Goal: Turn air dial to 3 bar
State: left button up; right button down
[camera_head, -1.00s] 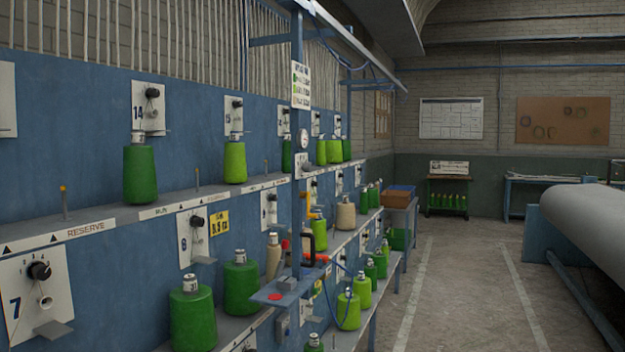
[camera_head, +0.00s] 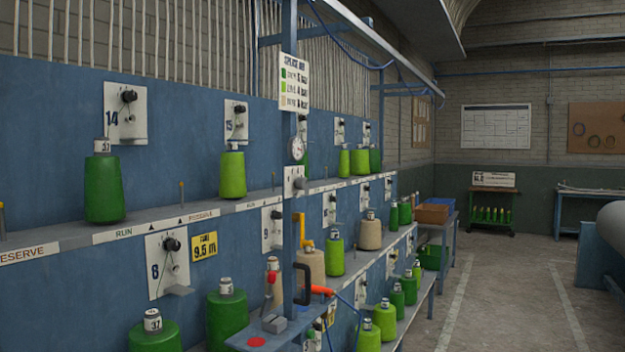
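A round white-faced gauge (camera_head: 296,148) is mounted on the blue post, below a splice air sign (camera_head: 295,83) with green, lime and tan rows. Just under the gauge is a white plate with a grey knob (camera_head: 299,183), which looks like the air dial. The gauge needle is too small to read. Below, a small blue shelf (camera_head: 250,342) on the post carries a grey block with a red-tipped lever (camera_head: 273,323). Neither of my grippers shows in the head view.
A blue creel wall with shelves (camera_head: 150,230) holds several green, lime and tan yarn cones, with numbered white plates above them. An orange-tipped tool with a blue hose (camera_head: 322,291) hangs by the post. The floor aisle (camera_head: 500,290) on the right is clear. A large roll (camera_head: 612,225) stands at the right edge.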

aim_at(301, 182)
jog(key=i+l+u, duration=0.1)
jog(key=i+l, duration=0.15)
jog(key=i+l+u, duration=0.1)
jog(key=i+l, duration=0.2)
jog(key=l, duration=0.15)
jog(key=i+l, duration=0.25)
jog(key=l, duration=0.15)
jog(key=i+l+u, duration=0.15)
jog(key=l, duration=0.25)
jog(key=i+l+u, duration=0.1)
jog(key=i+l, duration=0.2)
jog(key=i+l+u, duration=0.1)
jog(key=l, duration=0.45)
jog(key=i+l+u, duration=0.1)
jog(key=i+l, duration=0.2)
jog(key=l, duration=0.15)
jog(key=i+l, duration=0.2)
jog(key=l, duration=0.25)
jog(key=u, duration=0.05)
